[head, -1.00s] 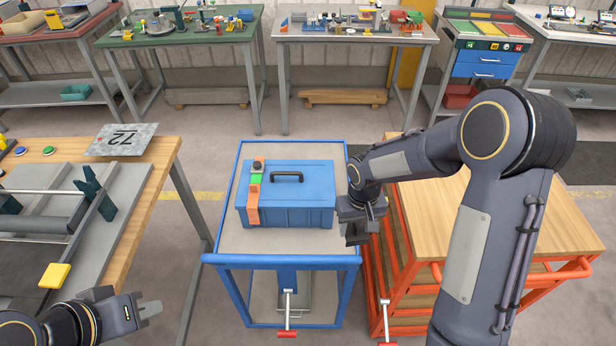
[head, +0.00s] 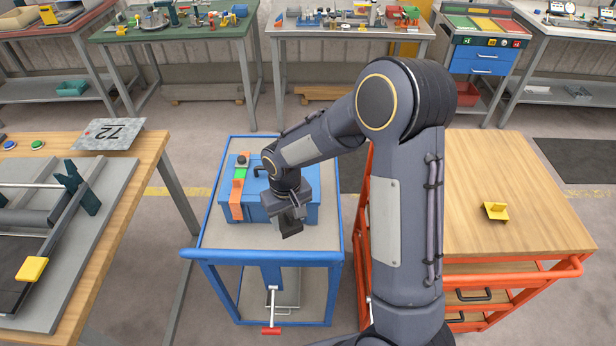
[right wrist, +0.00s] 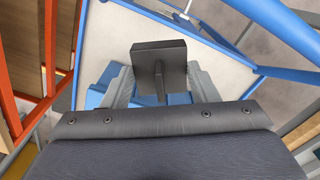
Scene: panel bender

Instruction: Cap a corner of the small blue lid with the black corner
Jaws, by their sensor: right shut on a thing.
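A blue box (head: 256,208) with a blue lid (head: 256,186) and a dark handle stands on the blue-framed cart. My right arm covers the right part of the lid. My right gripper (head: 288,210) is over the box's front right part, pointing down, shut on a black corner (head: 291,230). The right wrist view shows the black corner (right wrist: 158,58) between the two fingers, above the cart, with some blue behind it. I cannot tell whether the corner touches the lid. My left gripper is out of view.
An orange strip (head: 237,200) with green and dark pieces lies over the box's left side. The blue-framed cart (head: 215,236) has bare top around the box. A yellow piece (head: 496,212) sits on the wood-topped orange cart at right. A bender table (head: 150,160) stands at left.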

